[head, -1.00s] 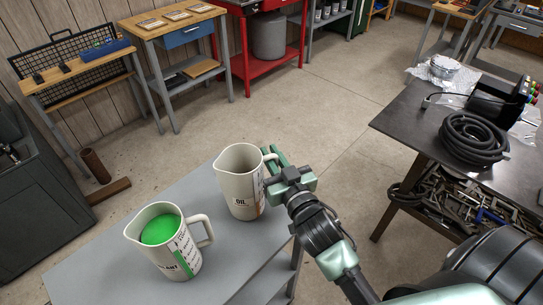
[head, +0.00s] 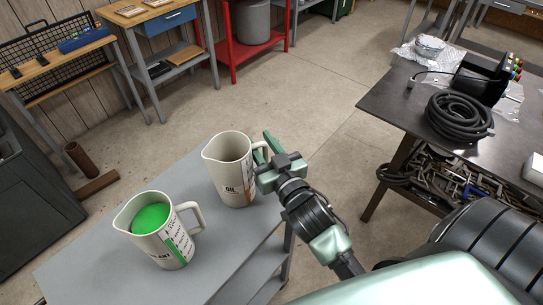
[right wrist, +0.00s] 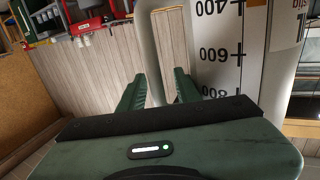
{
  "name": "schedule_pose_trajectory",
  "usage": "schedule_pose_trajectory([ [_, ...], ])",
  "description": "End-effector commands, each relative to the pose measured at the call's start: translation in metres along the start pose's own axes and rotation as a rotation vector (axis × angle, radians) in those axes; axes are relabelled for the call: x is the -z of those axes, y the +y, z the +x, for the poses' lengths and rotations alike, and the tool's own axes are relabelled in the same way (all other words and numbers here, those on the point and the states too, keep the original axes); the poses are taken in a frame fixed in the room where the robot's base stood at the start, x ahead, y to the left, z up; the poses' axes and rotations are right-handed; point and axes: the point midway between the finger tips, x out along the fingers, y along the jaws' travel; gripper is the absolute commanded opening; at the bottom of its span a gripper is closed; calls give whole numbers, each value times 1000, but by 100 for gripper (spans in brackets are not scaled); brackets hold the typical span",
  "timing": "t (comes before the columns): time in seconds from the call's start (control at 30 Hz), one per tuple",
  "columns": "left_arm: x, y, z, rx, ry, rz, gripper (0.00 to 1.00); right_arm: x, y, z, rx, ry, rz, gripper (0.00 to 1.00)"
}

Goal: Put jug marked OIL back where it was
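The jug marked OIL (head: 228,178) is cream-white and stands upright on the grey table, near its far right edge. Its inside looks empty from here. My right gripper (head: 265,148) is at its handle. In the right wrist view the handle (right wrist: 148,45) passes between the two fingers (right wrist: 157,92), with a gap showing beside the right finger, so the gripper looks open around it. The jug's printed scale (right wrist: 222,50) shows at the right there. My left gripper is not in view.
A second jug (head: 177,252) with green contents stands front left on the grey table (head: 100,275). A dark workbench (head: 395,100) with a coiled black hose (head: 458,118) is at the right. Open concrete floor lies between.

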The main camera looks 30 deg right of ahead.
Motion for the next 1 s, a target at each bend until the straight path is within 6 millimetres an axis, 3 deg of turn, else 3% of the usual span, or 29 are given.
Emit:
schedule_pose_trajectory([
  [0.3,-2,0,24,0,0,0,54,-6,0,-69,-1,-5,4,34],
  [0.5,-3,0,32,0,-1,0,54,-4,0,-100,0,-2,2,34],
  [0.7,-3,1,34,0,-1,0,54,-1,0,-110,-1,0,2,34],
  [1.0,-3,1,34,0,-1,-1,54,0,0,-111,0,1,1,34],
])
